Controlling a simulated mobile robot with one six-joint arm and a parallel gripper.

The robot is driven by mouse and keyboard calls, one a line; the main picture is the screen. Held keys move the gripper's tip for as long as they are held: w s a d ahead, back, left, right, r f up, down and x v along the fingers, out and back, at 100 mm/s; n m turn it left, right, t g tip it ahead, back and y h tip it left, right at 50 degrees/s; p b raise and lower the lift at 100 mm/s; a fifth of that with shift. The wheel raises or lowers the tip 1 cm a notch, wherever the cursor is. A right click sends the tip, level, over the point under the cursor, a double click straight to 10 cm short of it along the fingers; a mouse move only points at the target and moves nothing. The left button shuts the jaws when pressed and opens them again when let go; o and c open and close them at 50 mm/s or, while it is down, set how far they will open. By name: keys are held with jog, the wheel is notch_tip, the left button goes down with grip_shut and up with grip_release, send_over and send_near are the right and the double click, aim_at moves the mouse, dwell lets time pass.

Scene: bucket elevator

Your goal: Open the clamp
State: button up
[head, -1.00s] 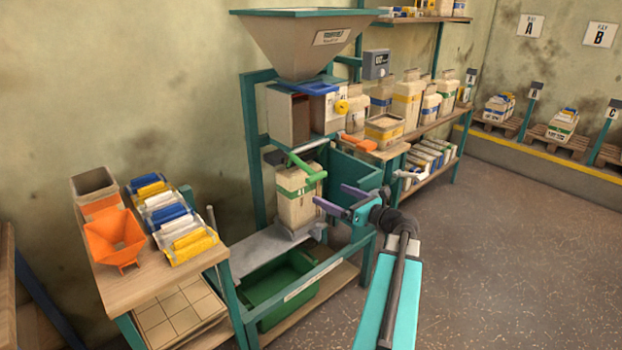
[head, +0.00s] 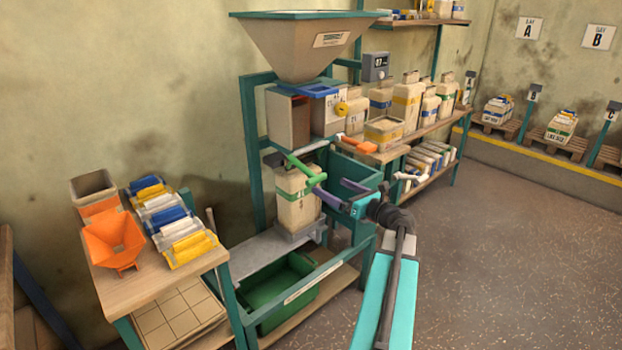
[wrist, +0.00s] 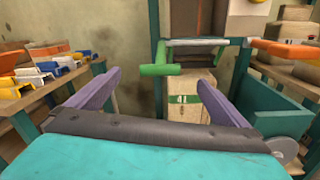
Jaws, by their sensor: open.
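Under the hopper's spout, a green handle (head: 303,168) sticks out in front of the pale sack (head: 297,198) with a green band. It appears to be the clamp's handle, though the clamp body is mostly hidden. My gripper (head: 334,192) is open and empty, right of the sack and close to the handle's lower end. In the wrist view the green handle (wrist: 160,70) lies ahead, between the two purple fingers in the picture. I cannot tell whether they touch it. The sack (wrist: 190,108) stands upright behind and below the handle.
An orange handle (head: 354,145) projects right of the green one. The hopper (head: 300,45) hangs above. A teal panel (head: 357,172) stands behind my gripper. A side table (head: 150,285) with an orange funnel (head: 113,240) is at left. Floor is clear at right.

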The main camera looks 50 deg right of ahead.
aim_at(311, 177)
jog(key=w, duration=1)
jog(key=shift+w+d, duration=0.1)
jog(key=shift+w, duration=0.25)
jog(key=c, duration=1.3)
jog(key=shift+s+a, duration=0.1)
jog(key=shift+a, duration=0.25)
jog(key=shift+c, duration=1)
jog(key=shift+d+f, duration=0.15)
jog(key=shift+d, duration=0.1)
jog(key=shift+r+p, duration=0.2)
jog(key=shift+p, duration=0.15)
